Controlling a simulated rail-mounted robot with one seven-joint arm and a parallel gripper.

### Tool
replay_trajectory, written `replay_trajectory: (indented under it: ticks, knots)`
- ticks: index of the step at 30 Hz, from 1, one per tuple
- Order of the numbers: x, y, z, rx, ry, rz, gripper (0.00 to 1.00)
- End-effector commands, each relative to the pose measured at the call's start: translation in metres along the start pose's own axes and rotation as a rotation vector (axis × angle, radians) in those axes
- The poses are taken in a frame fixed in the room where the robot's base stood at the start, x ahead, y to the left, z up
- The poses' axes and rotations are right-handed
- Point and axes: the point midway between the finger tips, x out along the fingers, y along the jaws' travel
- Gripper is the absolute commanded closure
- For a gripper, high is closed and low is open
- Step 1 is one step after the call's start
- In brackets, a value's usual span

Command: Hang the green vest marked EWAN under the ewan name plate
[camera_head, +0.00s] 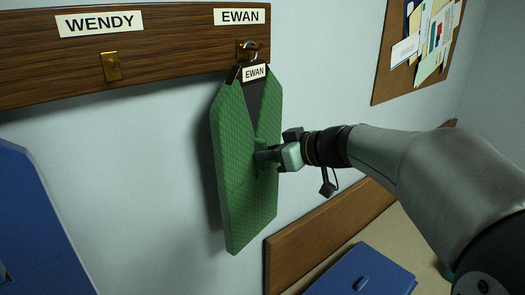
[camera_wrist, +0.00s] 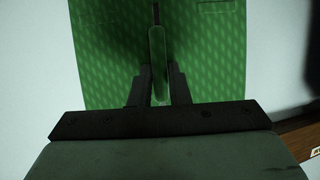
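The green vest (camera_head: 232,165) with a white EWAN tag (camera_head: 255,72) is upright against the wall, directly under the EWAN name plate (camera_head: 239,16). Its metal ring (camera_head: 249,48) is at the brass hook (camera_head: 241,54) below that plate; whether the ring is fully over the hook I cannot tell. My gripper (camera_head: 262,157) is at the vest's front, about halfway down. In the wrist view my gripper (camera_wrist: 159,88) has its two fingers on either side of a green upright tab (camera_wrist: 157,65) on the vest and appears closed on it.
A WENDY name plate (camera_head: 100,22) and an empty brass hook (camera_head: 111,66) are on the wooden board (camera_head: 170,45) to the left. A blue item (camera_head: 35,225) is at lower left. A blue object (camera_head: 362,272) lies below right. A pinboard (camera_head: 420,50) hangs at upper right.

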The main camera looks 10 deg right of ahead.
Motion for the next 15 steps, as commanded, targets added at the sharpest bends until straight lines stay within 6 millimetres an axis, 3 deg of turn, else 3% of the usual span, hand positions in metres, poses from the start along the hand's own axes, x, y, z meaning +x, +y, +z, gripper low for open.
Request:
replay_trajectory:
  ticks: [1, 2, 11, 15]
  knots:
    - [0.000, 0.000, -0.001, -0.001, 0.001, 0.000, 0.69]
    - [0.000, 0.000, -0.001, -0.001, 0.001, 0.000, 0.61]
    - [-0.001, 0.000, 0.001, 0.000, -0.001, 0.000, 0.61]
    - [-0.012, 0.001, 0.000, 0.000, 0.001, 0.002, 0.61]
